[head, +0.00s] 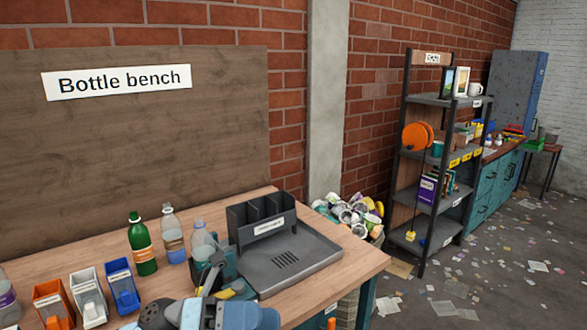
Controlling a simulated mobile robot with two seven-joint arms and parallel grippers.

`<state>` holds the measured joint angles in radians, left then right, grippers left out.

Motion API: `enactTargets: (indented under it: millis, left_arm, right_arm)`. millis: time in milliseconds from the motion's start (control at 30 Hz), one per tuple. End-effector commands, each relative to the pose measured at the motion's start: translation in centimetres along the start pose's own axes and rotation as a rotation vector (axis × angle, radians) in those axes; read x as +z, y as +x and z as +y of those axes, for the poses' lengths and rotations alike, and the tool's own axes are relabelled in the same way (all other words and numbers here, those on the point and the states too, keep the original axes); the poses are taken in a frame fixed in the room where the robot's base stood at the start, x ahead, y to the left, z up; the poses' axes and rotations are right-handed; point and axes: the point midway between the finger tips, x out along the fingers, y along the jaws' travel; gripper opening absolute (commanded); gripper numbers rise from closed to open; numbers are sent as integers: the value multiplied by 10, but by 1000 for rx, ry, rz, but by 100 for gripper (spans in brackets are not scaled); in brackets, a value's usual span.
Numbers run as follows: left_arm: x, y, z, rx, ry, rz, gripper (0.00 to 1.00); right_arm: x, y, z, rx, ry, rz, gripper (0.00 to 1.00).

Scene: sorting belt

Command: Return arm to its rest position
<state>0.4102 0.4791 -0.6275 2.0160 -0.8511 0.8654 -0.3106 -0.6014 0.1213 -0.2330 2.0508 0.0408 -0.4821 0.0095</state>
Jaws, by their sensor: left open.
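My left gripper (214,270) is over the workbench (345,262) at the lower middle of the head view, with my arm coming up from the bottom edge. It is open, and I see nothing held in it. My right gripper is not in view.
A grey tray (318,255) with a dark divided holder (262,222) lies right of the gripper. Orange (53,304), white (88,297) and blue (122,286) bins line the left front. A heaped bin (350,212) and shelf rack (437,150) stand beyond. Litter covers the floor.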

Motion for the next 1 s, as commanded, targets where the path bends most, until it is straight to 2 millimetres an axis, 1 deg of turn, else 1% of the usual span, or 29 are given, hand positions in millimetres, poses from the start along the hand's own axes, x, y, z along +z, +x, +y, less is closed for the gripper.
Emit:
enactTargets:
  millis: [33,67,100,167,200,267,333,367,400,467,500,567,600,733,767,800,867,900,933,967,1000]
  left_arm:
    - [-1,-5,8,-33,-105,-136,56]
    - [0,-9,12,-50,-166,-219,56]
    - [2,-17,20,-71,-254,-329,56]
    - [1,-32,33,-97,-387,-495,56]
    - [-2,-44,44,-110,-477,-604,56]
    - [-9,-64,62,-128,-617,-768,56]
    - [-26,-90,86,-143,-785,-957,56]
    - [-36,-102,97,-146,-857,-1039,56]
    - [-51,-117,111,-151,-957,-1146,56]
    - [-80,-140,132,-154,-1105,-1304,56]
    - [-102,-154,144,-152,-1199,-1405,56]
    - [-136,-173,159,-149,-1331,-1542,56]
    - [-158,-182,167,-146,-1410,-1620,56]
    - [-223,-204,182,-133,-1622,-1832,56]
    - [-238,-208,184,-130,-1665,-1874,56]
    - [-257,-211,187,-125,-1722,-1929,56]
    - [-285,-217,188,-116,-1801,-2006,56]
    - [-303,-219,188,-112,-1854,-2056,56]
    - [-314,-220,186,-108,-1888,-2087,56]
    - [-296,-214,172,-111,-1868,-2070,56]
    - [-289,-212,164,-107,-1860,-2065,56]
  right_arm:
    - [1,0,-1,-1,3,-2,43]
    - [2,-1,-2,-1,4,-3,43]
    - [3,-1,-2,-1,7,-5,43]
    - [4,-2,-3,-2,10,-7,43]
    - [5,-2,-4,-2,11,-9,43]
    - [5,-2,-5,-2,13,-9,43]
    - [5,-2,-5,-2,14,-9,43]
    - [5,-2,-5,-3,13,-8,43]
    - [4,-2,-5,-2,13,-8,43]
    - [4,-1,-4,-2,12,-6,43]
    - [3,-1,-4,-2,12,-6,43]
    - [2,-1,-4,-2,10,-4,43]
    - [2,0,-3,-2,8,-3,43]
    - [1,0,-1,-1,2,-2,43]
    - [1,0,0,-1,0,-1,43]
    - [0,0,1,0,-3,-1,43]
    - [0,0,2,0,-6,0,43]
    - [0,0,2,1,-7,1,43]
    - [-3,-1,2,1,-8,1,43]
    - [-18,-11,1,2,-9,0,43]
    - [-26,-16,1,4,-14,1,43]
